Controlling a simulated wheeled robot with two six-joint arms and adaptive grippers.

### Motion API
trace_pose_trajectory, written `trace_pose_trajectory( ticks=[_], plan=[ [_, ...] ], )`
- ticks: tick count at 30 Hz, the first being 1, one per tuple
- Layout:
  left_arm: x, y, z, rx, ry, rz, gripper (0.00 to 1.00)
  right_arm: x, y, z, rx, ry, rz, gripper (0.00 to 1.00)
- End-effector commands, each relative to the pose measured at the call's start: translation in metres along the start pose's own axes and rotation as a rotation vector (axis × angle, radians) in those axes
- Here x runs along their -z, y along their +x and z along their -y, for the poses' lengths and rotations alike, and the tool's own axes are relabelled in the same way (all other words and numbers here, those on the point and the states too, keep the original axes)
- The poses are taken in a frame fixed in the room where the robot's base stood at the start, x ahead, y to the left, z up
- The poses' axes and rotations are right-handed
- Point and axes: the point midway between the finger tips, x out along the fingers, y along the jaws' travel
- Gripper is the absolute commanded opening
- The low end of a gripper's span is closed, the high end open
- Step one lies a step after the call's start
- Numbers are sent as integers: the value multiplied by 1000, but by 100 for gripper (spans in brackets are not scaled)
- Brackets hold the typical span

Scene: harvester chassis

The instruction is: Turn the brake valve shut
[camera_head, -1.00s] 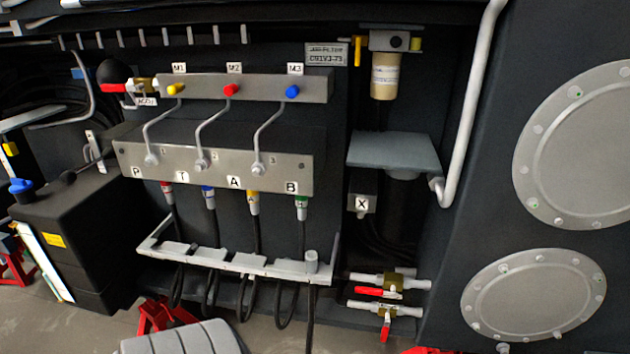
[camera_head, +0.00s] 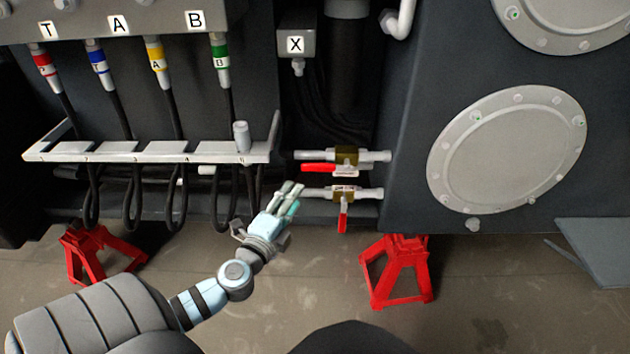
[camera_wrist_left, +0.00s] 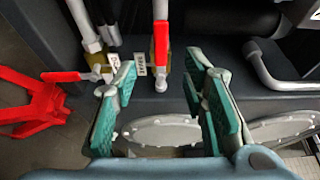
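Two brass valves with red handles sit on grey pipes, low on the chassis in the head view. The upper valve (camera_head: 346,157) has its handle lying along its pipe, pointing left. The lower valve (camera_head: 343,194) has its handle hanging down, across its pipe. My left gripper (camera_head: 290,196) is just left of the valves. In the left wrist view, my left gripper (camera_wrist_left: 165,95) is open and empty. The upper valve's handle (camera_wrist_left: 161,50) shows beyond the gap; the lower valve's handle (camera_wrist_left: 75,76) is left. My right gripper is out of view.
A grey bracket (camera_head: 150,153) with hanging black hoses stands left of the valves. Red stands (camera_head: 398,275) are on the floor below. Round bolted covers (camera_head: 505,150) are on the right panel. The space right of my gripper, before the valves, looks clear.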

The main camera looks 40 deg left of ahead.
Motion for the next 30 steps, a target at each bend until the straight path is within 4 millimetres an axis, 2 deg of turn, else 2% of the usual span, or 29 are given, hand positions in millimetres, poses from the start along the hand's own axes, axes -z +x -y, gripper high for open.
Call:
trace_pose_trajectory(
  ticks=[2, 9, 15, 19, 26, 30],
  plan=[
    [0, 18, 5, 3, -4, 2, 39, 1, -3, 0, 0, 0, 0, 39],
    [1, 88, 3, 0, -5, 2, 39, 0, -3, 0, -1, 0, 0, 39],
    [1, 122, 2, -2, -4, 0, 39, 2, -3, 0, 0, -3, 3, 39],
    [1, 130, 2, -3, -5, -1, 39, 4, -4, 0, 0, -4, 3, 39],
    [2, 131, 2, -4, -5, -2, 39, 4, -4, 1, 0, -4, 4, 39],
    [2, 131, 2, -4, -5, -2, 17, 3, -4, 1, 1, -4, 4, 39]
  ],
)
